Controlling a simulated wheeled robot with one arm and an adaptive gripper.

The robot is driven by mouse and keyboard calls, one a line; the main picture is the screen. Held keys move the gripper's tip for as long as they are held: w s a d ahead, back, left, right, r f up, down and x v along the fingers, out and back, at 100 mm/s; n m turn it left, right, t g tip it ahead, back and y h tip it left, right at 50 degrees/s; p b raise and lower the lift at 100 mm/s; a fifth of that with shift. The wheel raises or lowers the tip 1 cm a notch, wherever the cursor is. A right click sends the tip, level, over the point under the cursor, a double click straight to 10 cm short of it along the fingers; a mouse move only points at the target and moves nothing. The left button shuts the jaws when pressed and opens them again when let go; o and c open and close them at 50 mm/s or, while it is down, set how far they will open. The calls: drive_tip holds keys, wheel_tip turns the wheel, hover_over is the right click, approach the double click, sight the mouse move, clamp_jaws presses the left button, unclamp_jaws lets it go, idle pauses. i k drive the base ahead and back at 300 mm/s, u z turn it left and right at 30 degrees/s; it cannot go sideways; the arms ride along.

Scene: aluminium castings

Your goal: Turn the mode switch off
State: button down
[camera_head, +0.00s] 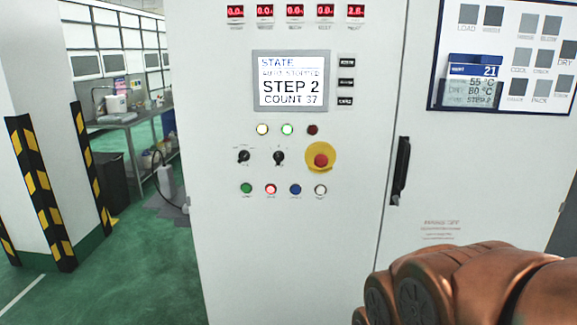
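A white control cabinet (215,240) stands in front of me. Two black rotary switches sit on its panel: a left one (243,156) and a right one (279,157). Their labels are too small to read, so I cannot tell which is the mode switch. Their knobs appear turned at a slant, but the exact settings are unclear. Part of my copper-coloured arm fills the bottom right, in front of the cabinet and below and right of the switches. My gripper's fingers do not show.
A red emergency stop on a yellow disc (320,158) is right of the switches. Lamps lie above them and push buttons below. The screen (291,80) reads "STEP 2, COUNT 37". A black door handle (400,170) is further right. A striped pillar (40,150) stands left.

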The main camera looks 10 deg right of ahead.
sight(244, 155)
drive_tip(key=u, duration=0.45)
drive_tip(key=k, duration=0.5)
drive_tip(key=u, duration=0.55)
drive_tip(key=i, duration=0.85)
drive_tip(key=u, duration=0.8)
